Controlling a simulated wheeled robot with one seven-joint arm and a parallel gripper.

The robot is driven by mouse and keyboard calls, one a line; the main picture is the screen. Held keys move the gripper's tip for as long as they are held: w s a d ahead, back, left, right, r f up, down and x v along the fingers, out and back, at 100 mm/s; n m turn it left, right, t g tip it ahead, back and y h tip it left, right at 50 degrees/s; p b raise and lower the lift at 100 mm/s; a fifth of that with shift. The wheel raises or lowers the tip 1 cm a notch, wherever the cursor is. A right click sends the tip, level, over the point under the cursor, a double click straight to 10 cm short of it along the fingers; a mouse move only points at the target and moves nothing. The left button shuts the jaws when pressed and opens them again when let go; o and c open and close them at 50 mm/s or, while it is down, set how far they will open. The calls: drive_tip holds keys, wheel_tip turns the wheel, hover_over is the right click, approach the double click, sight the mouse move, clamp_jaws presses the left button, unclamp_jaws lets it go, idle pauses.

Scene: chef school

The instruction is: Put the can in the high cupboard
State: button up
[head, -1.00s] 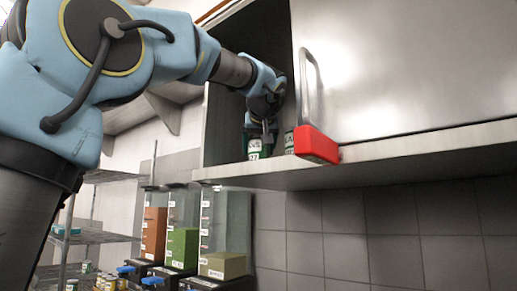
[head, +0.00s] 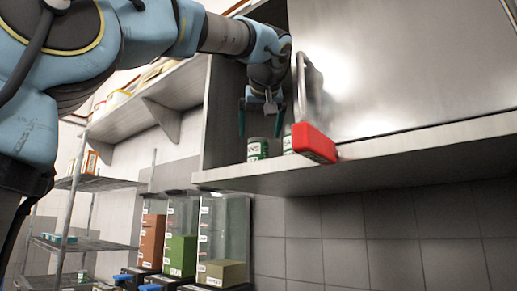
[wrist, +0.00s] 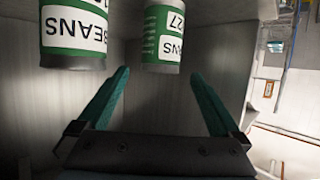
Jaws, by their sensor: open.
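A green-and-white can (head: 258,149) stands upright on the floor of the open high cupboard (head: 222,112), near its left end. Two cans with BEANS labels show there, one at the upper left (wrist: 73,36) and one at the upper middle (wrist: 162,38), both clear of the fingers.
The cupboard's steel door (head: 410,65) covers the right part. Clear dispensers (head: 183,240) stand below. A wire shelf (head: 85,245) is at the left.

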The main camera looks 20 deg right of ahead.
drive_tip(key=shift+v, duration=1.5)
drive_tip(key=shift+a, duration=0.1)
